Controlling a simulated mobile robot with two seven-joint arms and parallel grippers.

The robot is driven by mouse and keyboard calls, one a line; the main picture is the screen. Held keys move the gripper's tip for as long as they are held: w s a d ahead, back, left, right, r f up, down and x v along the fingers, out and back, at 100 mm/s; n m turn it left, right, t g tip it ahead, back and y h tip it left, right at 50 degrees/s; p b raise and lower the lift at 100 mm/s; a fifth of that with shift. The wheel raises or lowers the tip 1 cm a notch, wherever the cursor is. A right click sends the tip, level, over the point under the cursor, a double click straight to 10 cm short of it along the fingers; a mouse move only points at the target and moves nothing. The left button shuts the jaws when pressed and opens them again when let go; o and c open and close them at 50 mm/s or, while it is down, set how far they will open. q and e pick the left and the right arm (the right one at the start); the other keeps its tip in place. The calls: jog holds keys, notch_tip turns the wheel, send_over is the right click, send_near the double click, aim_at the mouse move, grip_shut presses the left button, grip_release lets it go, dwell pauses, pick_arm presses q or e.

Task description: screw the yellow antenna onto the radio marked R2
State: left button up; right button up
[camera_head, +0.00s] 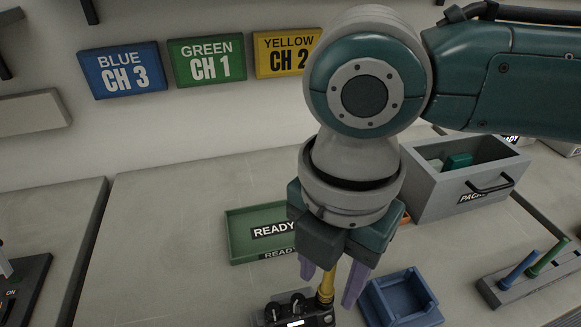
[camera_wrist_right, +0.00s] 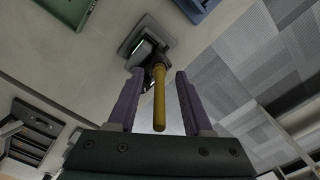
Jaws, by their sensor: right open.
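The yellow antenna (camera_head: 327,284) stands upright at the right end of a dark radio (camera_head: 292,312) at the bottom of the head view. In the right wrist view the antenna (camera_wrist_right: 159,98) reaches from the radio (camera_wrist_right: 148,50) towards my palm. Its base appears to meet the radio, but I cannot tell whether it is threaded in. My right gripper (camera_head: 332,284) is open around the antenna, one purple finger on each side, with gaps visible in the wrist view (camera_wrist_right: 158,85). The radio's marking is not readable. My left gripper is not in view.
A blue cradle (camera_head: 371,304) stands right of the radio. A green READY tray (camera_head: 238,226) lies behind. A grey box (camera_head: 432,196) stands back right. A grey rack (camera_head: 545,283) holds blue and green antennas. The bench's left part (camera_head: 150,260) is clear.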

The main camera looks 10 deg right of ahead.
grip_shut()
dwell(0.3)
dwell(0.3)
jog(key=shift+r+m+p, duration=0.2)
jog(key=shift+m+p, duration=0.3)
jog(key=shift+p, duration=0.1)
jog(key=m+p, duration=0.2)
jog(key=shift+m, duration=0.3)
jog(key=shift+f+m+p, duration=0.15)
jog(key=shift+m+p, duration=0.15)
jog(key=shift+m, duration=0.1)
jog(key=shift+f, duration=0.1)
